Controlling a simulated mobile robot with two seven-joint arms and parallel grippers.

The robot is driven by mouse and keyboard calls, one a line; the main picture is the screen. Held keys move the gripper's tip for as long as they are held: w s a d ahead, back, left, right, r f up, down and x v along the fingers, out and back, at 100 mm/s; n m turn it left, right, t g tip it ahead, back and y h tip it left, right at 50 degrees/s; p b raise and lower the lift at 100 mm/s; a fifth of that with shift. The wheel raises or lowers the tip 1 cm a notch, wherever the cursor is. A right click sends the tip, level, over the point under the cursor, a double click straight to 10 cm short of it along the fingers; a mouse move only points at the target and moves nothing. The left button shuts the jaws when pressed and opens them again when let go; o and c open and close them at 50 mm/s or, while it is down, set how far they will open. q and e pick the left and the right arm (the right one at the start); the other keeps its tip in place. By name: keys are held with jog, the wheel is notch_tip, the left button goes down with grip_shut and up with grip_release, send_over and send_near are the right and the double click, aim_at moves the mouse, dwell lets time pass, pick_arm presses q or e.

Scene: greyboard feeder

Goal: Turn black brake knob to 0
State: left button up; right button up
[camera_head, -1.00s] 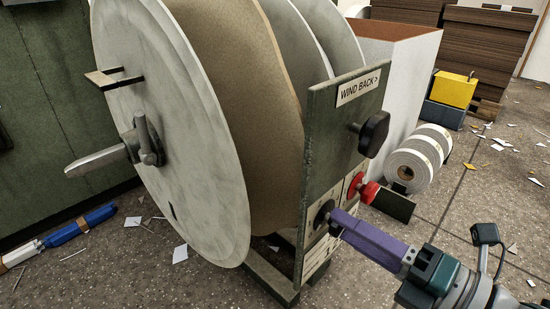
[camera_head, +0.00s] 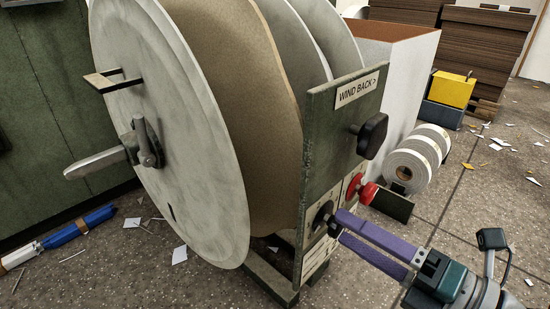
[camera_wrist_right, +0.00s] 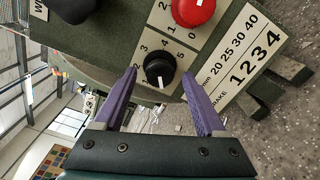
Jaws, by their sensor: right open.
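The black brake knob (camera_head: 322,214) sits low on the green panel, below the red knob (camera_head: 367,192). In the right wrist view the black knob (camera_wrist_right: 160,70) shows a white mark towards the bottom of the picture; numbers such as 3 and 4 are printed around it. My right gripper (camera_head: 341,226) has purple fingers and is open in front of the knob. In the right wrist view my right gripper (camera_wrist_right: 159,78) has one fingertip on each side of the knob; I cannot tell whether they touch it. My left gripper is not in view.
A larger black knob (camera_head: 372,136) stands out above, under the "WIND BACK" sign (camera_head: 357,88). The big grey reel disc (camera_head: 190,130) fills the left. White rolls (camera_head: 410,168) lie behind the panel. Paper scraps litter the floor.

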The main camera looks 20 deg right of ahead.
jog(key=p+v, duration=0.1)
jog(key=v, duration=0.8)
jog(key=shift+p, duration=0.35)
